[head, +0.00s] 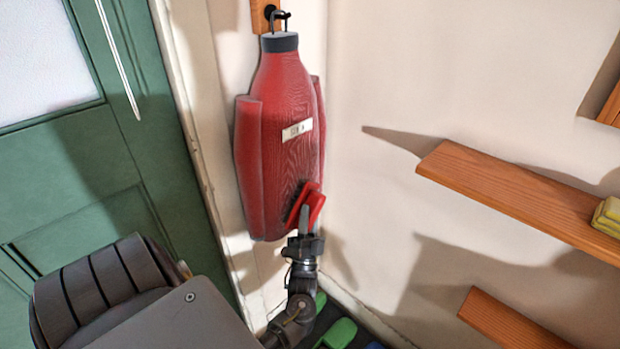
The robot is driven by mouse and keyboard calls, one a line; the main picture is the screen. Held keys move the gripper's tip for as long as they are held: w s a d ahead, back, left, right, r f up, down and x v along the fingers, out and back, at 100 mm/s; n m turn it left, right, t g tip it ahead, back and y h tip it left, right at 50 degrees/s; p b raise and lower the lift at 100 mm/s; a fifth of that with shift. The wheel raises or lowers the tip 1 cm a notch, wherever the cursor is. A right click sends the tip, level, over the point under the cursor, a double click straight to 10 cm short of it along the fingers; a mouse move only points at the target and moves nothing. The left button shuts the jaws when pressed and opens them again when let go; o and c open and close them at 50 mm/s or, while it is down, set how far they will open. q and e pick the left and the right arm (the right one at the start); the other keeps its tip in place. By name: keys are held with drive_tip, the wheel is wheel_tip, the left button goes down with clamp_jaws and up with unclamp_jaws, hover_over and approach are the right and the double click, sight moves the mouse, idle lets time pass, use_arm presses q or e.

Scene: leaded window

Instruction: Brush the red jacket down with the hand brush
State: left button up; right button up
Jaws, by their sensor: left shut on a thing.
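The red jacket (279,115) hangs upright from a hook on the wall, with a dark collar and a pale label on its chest. The hand brush (315,203) has a red back and dark bristles. Its bristle side faces the jacket's lower right front and appears to touch it. My left gripper (304,222) is shut on the brush, just below the jacket's lower right. The gripper hides part of the brush. My right gripper is not in view.
A green door (85,190) with a pale pane stands at left. Wooden shelves (510,198) jut from the right wall, with a yellow folded thing (608,215) on one. Green footwear (338,333) lies on the floor below. The wall between jacket and shelves is clear.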

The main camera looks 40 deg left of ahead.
use_arm(q)
drive_tip(key=d, duration=0.6)
drive_tip(key=shift+p, duration=0.4)
drive_tip(key=shift+w+d, duration=0.1)
drive_tip(key=shift+d, duration=1.35)
